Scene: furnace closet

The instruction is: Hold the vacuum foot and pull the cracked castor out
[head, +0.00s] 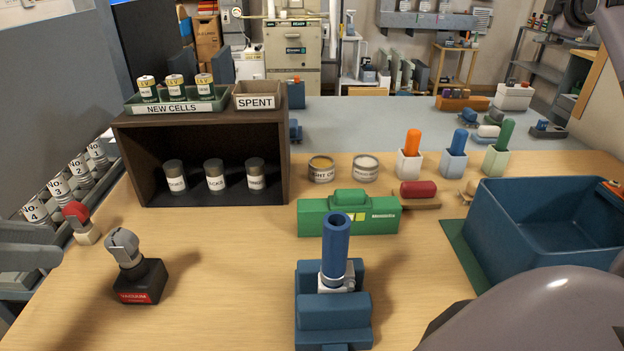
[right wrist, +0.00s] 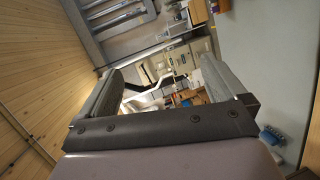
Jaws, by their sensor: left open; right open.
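The vacuum foot (head: 139,286) is a black block with a red label reading VACUUM, standing upright on the left front of the table in the head view. The foot and castor are not in that view.
A red-topped tool (head: 78,220) stands close by my left gripper. A blue fixture holding an upright blue tube (head: 335,245) is at front centre. Behind are a dark shelf (head: 205,131) and a green case (head: 347,215); a blue bin (head: 545,225) is right. Table between foot and fixture is clear.

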